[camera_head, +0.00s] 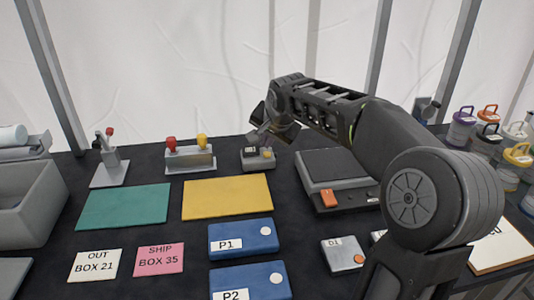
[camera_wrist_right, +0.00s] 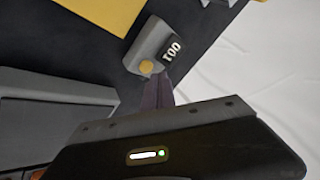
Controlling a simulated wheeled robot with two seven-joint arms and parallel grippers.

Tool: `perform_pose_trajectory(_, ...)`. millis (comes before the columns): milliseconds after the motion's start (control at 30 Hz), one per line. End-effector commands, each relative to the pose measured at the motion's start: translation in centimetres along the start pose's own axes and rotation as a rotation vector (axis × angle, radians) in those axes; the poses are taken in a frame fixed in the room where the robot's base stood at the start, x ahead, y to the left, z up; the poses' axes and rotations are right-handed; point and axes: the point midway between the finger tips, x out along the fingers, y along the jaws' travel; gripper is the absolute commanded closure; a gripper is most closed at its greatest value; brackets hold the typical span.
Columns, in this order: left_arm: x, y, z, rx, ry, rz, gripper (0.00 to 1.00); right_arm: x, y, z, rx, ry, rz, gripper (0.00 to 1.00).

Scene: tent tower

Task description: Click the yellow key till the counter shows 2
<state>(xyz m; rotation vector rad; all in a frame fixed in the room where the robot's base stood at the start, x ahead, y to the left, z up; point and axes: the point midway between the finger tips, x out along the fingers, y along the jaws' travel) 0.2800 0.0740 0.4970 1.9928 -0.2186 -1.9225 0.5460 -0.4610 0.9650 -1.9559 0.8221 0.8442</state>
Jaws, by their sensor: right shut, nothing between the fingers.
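The grey counter (camera_head: 250,163) stands at the back middle of the table, beside a scale-like device. In the right wrist view the counter (camera_wrist_right: 148,45) has a dark display that appears to read 001, seen upside down. Its round yellow key (camera_wrist_right: 146,68) is beside the display; it also shows in the head view (camera_head: 267,153). My right gripper (camera_head: 262,138) is over the counter, shut and empty. In the right wrist view its fingertips (camera_wrist_right: 163,82) are right by the yellow key; I cannot tell whether they touch it. My left gripper is not in view.
The black-topped device (camera_head: 335,163) with an orange button is just right of the counter. A stand with red and yellow knobs (camera_head: 190,158) is to its left. A yellow mat (camera_head: 228,196) and blue box P1 (camera_head: 243,237) lie in front. Several lidded jars are at the right.

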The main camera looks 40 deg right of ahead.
Motion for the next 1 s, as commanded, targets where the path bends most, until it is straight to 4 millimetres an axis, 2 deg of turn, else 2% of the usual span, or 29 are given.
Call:
perform_pose_trajectory(633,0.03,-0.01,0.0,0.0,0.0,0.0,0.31,0.02,0.01,0.01,0.0,0.0,0.0,1.0)
perform_pose_trajectory(1000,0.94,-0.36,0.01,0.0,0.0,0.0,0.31,0.71,0.37,0.39,0.0,0.0,0.0,1.0)
